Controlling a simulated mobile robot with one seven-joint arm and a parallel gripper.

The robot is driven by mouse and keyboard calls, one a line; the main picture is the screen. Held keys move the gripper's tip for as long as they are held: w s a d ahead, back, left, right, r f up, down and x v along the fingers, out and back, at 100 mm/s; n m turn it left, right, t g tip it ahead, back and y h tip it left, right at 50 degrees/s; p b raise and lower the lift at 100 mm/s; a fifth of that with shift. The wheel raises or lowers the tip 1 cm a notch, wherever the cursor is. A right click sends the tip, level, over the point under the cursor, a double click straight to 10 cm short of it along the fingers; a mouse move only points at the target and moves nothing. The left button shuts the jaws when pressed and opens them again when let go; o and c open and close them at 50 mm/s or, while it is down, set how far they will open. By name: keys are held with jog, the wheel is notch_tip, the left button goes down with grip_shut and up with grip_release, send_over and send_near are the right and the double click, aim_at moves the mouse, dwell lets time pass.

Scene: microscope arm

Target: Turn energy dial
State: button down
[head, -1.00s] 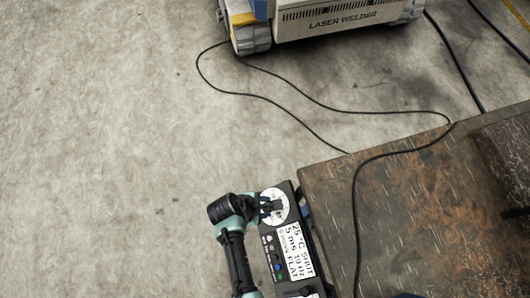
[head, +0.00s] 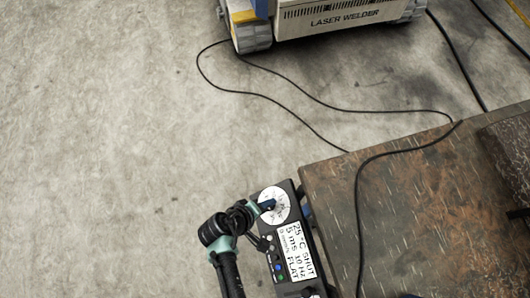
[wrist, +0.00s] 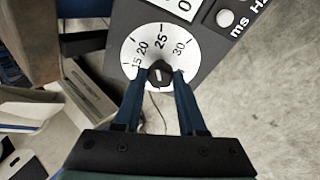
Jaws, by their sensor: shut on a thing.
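The energy dial is a black knob (wrist: 159,74) at the middle of a white round scale (wrist: 143,48) with numbers such as 15, 20, 25 and 30. The dial's white scale (head: 281,205) also shows at the top of the black control panel (head: 258,241) in the head view. My gripper (wrist: 160,78) has its two blue fingers shut on the knob, one on each side. In the head view my gripper (head: 268,205) reaches the dial from the left, and the knob is hidden there.
The panel has a white display (head: 296,250) and several small buttons. A worn brown table (head: 420,200) stands to the right with a black cable across it. The laser welder (head: 340,20) stands at the back. The floor to the left is clear.

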jog(key=m+b, duration=0.1)
jog(key=m, duration=0.1)
jog(key=m+h+b, duration=0.1)
jog(key=m, duration=0.1)
jog(key=m+b, duration=0.2)
jog(key=shift+s+a+f+t, duration=0.1)
jog(key=shift+f+t, duration=0.2)
jog(key=shift+a+r+m+h+b, duration=0.1)
jog(key=shift+m+h+b, duration=0.5)
jog(key=shift+m+b, duration=1.5)
jog(key=shift+m+p, duration=0.5)
jog(key=shift+m, duration=0.1)
jog(key=shift+c, duration=2.4)
grip_release()
jog(key=shift+r, duration=0.1)
jog(key=v, duration=1.3)
jog(key=shift+p, duration=0.4)
jog(key=shift+a, duration=0.1)
